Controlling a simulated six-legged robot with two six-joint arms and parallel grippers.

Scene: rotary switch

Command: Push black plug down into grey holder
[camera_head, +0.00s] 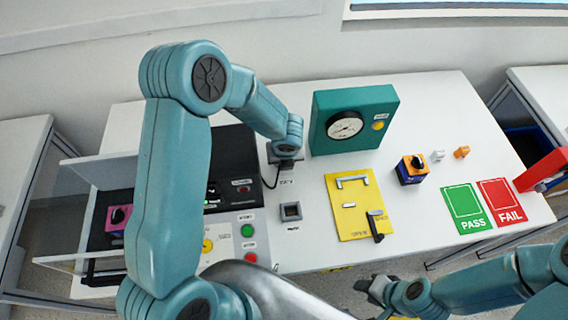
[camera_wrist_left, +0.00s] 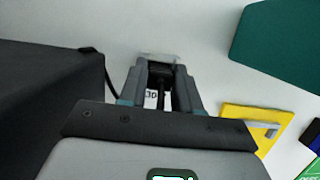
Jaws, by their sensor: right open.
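My left gripper (camera_head: 286,158) points down at the table beside the black tester, above a small label. In the left wrist view its two fingers (camera_wrist_left: 160,85) flank a dark block, apparently the black plug (camera_wrist_left: 160,74); whether they press on it is unclear. A black cable runs from the tester to the gripper. The plug is mostly hidden by the gripper in the head view, and the holder under it cannot be made out. A grey square socket (camera_head: 291,212) stands open in front of the gripper. My right gripper (camera_head: 378,291) is open and empty beyond the table's front edge.
A green gauge box (camera_head: 355,119) stands right of the left gripper. A blue-orange switch box (camera_head: 411,169) and PASS (camera_head: 467,209) and FAIL (camera_head: 502,202) mats are farther right. The black tester (camera_head: 232,150) is at left.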

